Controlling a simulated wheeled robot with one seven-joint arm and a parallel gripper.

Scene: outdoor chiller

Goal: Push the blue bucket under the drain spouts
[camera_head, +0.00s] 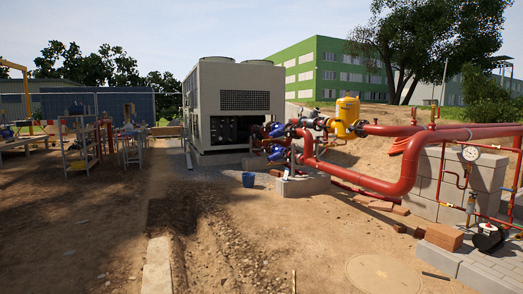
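The blue bucket (248,179) stands small and upright on the ground in the middle of the camera_head view. Blue pump or valve parts (277,153) sit on the red pipes behind and to the right of the bucket. The drain spouts are too small to tell apart among the pipes at this distance. My gripper is not in view.
Red pipes (385,186) run across the right side, with grey blocks (482,182) and bricks (444,236) beside them. A shallow gravel trench (200,245) and concrete curb (157,268) lie in front. Carts (78,143) stand at left. The dirt ground at front left is open.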

